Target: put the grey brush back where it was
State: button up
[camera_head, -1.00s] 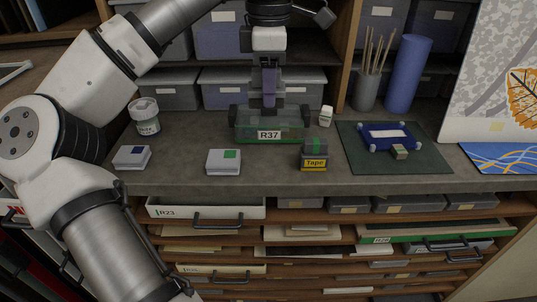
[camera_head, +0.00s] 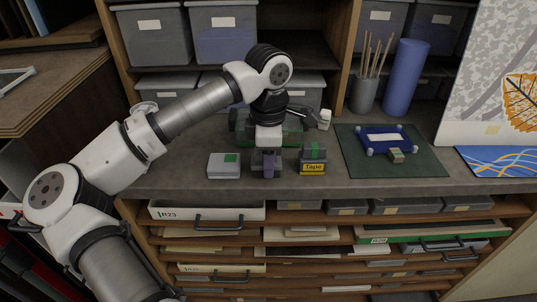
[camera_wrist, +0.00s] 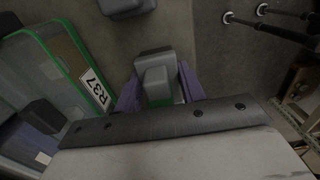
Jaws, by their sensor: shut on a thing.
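My gripper (camera_head: 265,168) points down near the worktop's front edge, between the white box with a green patch and the Tape box. In the wrist view, its purple fingers (camera_wrist: 158,92) are shut on a small grey block-like thing, which I take as the grey brush (camera_wrist: 155,72). Green shows at its lower end; no bristles can be made out. I cannot tell whether it touches the worktop. The green see-through R37 bin (camera_head: 240,124) stands behind my gripper, partly hidden by my arm; the wrist view shows it at left (camera_wrist: 60,45).
The white box (camera_head: 224,165) is close on the left, the Tape box (camera_head: 313,160) close on the right. A green mat (camera_head: 428,163) with a blue frame (camera_head: 390,138) lies farther right. Drawers with handles (camera_head: 219,223) are below the front edge. Bare worktop shows at left.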

jog(key=o, duration=0.4)
jog(key=shift+f+b, duration=0.15)
jog(key=shift+b, duration=0.15)
jog(key=o, duration=0.5)
notch_tip(320, 180, up, 12)
jog(key=shift+r+b, duration=0.25)
jog(key=shift+b, duration=0.45)
